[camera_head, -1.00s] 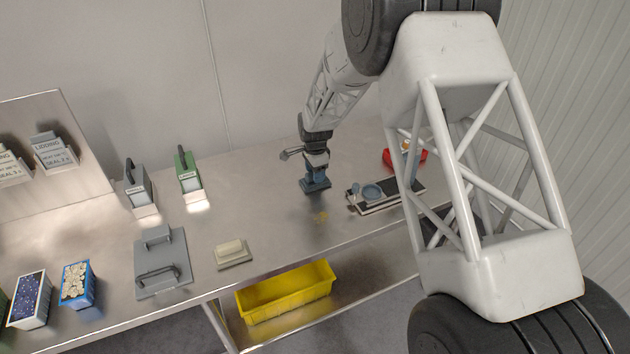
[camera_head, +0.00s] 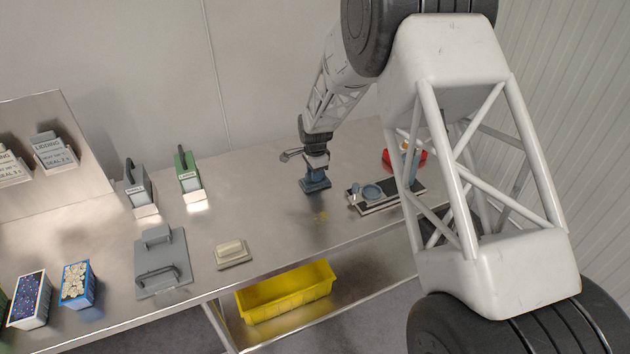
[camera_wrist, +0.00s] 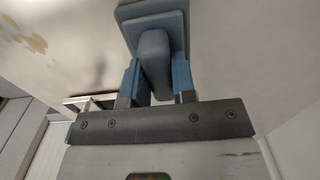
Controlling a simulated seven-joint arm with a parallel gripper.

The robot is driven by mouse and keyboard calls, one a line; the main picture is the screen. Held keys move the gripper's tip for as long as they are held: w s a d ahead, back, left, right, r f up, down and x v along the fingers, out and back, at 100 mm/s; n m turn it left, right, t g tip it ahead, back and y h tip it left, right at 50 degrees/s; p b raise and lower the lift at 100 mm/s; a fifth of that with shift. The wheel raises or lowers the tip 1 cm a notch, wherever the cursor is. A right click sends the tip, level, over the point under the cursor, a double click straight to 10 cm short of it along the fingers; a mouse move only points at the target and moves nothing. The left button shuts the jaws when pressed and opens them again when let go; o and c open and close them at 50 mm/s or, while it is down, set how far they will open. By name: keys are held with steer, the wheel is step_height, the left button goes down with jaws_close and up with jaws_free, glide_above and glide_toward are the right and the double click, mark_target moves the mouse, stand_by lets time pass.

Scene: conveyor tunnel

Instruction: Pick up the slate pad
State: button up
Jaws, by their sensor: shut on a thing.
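The slate pad (camera_head: 315,184) is a blue-grey block with a flat rectangular base and a raised grip, near the middle of the steel table in the head view. In the wrist view the slate pad (camera_wrist: 154,52) has its rounded grip between my two blue fingers. My gripper (camera_head: 315,170) is above the pad and shut on its grip; it also shows in the wrist view (camera_wrist: 157,80). The base appears close to the tabletop; I cannot tell whether it touches.
A dark tray (camera_head: 408,198) with a blue round dish stands to the right, with a red item (camera_head: 418,155) behind it. A cream block on a small plate (camera_head: 232,254) and a grey handled plate (camera_head: 180,285) stand left. A yellow bin (camera_head: 285,293) sits below.

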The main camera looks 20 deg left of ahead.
jaws_close()
steer(key=shift+r, duration=0.8)
step_height(320, 180, up, 2)
steer(key=shift+r, duration=0.1)
steer(key=s+d+r, duration=0.1)
steer(key=s+d, duration=0.7)
steer(key=s, duration=0.5)
steer(key=shift+s+d, duration=0.2)
steer(key=shift+d, duration=0.1)
steer(key=shift+r, duration=0.1)
steer(key=shift+o, duration=1.1)
jaws_free()
steer(key=shift+c, duration=0.7)
steer(key=shift+s+a+r, duration=0.45)
steer(key=shift+a+r, duration=0.05)
steer(key=shift+a, duration=0.2)
steer(key=shift+s+a+r, duration=0.4)
steer(key=shift+a+r, duration=0.1)
steer(key=shift+a, duration=0.15)
steer(key=shift+s+a+r, duration=0.45)
steer(key=shift+a+r, duration=0.05)
steer(key=shift+a, duration=0.2)
